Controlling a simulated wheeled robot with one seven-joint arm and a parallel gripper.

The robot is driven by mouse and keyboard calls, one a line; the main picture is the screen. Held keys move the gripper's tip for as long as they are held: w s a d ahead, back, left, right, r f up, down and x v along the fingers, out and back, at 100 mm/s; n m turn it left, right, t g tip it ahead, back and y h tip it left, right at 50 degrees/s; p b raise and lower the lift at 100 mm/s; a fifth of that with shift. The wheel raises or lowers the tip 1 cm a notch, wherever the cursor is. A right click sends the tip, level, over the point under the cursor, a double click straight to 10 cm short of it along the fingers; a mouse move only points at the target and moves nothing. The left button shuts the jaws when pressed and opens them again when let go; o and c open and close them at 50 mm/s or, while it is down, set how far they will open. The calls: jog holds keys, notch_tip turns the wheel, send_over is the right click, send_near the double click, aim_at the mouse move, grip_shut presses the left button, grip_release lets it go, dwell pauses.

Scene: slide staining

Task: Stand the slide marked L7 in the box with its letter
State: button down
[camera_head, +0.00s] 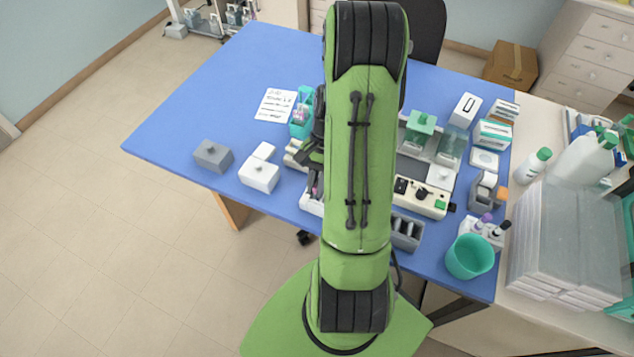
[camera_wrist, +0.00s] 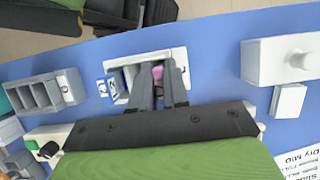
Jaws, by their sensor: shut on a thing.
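My gripper (camera_wrist: 158,68) is shut on a slide (camera_wrist: 158,72), of which a pink end shows between the fingers in the wrist view. The slide's marking cannot be read. The fingertips are over an open white box (camera_wrist: 178,52) with a dark inside, near the table edge. The fingers hide part of the box and most of the slide, so I cannot tell how deep it sits or whether it touches the box. Blue-and-white labels (camera_wrist: 102,88) are at the box's left end. In the head view my arm covers much of this area.
A white block with a knob (camera_wrist: 285,60) stands right of the open box; a grey slotted rack (camera_wrist: 45,93) is to the left.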

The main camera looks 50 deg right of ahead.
jog(key=shift+f, duration=0.2)
dwell(0.6)
jog(key=c, duration=1.1)
grip_release()
jog(key=shift+o, duration=0.2)
jog(key=p+v, duration=0.3)
jog(key=v, duration=1.2)
jog(key=shift+r, duration=0.35)
